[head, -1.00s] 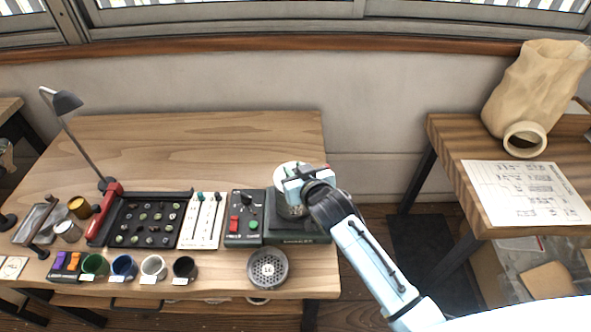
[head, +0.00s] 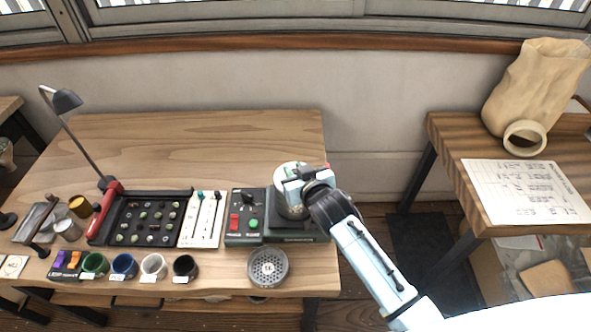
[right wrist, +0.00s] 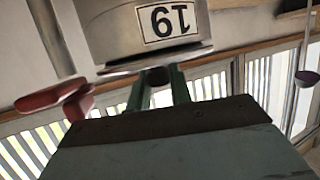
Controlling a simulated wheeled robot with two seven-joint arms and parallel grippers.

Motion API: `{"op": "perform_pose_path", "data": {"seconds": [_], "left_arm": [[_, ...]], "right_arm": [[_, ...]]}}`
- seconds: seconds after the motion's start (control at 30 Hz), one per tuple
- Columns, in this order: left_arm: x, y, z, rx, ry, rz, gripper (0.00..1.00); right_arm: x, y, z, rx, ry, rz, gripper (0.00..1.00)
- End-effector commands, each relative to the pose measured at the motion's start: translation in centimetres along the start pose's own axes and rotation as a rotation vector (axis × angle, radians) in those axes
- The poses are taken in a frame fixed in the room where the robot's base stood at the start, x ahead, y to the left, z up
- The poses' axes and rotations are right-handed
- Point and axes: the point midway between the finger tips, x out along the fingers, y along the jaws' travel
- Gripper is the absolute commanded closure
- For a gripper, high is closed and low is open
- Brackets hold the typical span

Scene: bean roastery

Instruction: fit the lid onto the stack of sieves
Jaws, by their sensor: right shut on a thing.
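The stack of sieves (head: 291,211) stands on the dark green shaker base (head: 298,232) at the table's right end, mostly covered by my right gripper. In the right wrist view, a metal cylinder of the stack (right wrist: 115,30) with a numbered label shows upside down. The lid (right wrist: 155,61) is a thin metal disc lying close against the cylinder's end; whether it is fully seated I cannot tell. My right gripper (right wrist: 158,84) is shut on the lid's dark knob (right wrist: 160,76). It also shows in the head view (head: 293,184). My left gripper is not in view.
A control box (head: 246,217) with red and green buttons stands left of the base. A round perforated metal piece (head: 268,268) lies in front. A dark tray of samples (head: 150,195), several cups and a lamp (head: 65,102) fill the left. The table's back is clear.

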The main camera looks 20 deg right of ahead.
Motion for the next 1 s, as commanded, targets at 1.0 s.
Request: {"op": "perform_pose_path", "data": {"seconds": [1.0], "left_arm": [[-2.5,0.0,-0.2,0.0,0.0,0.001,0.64]], "right_arm": [[-2.9,0.0,0.3,0.001,-0.002,0.001,0.7]]}}
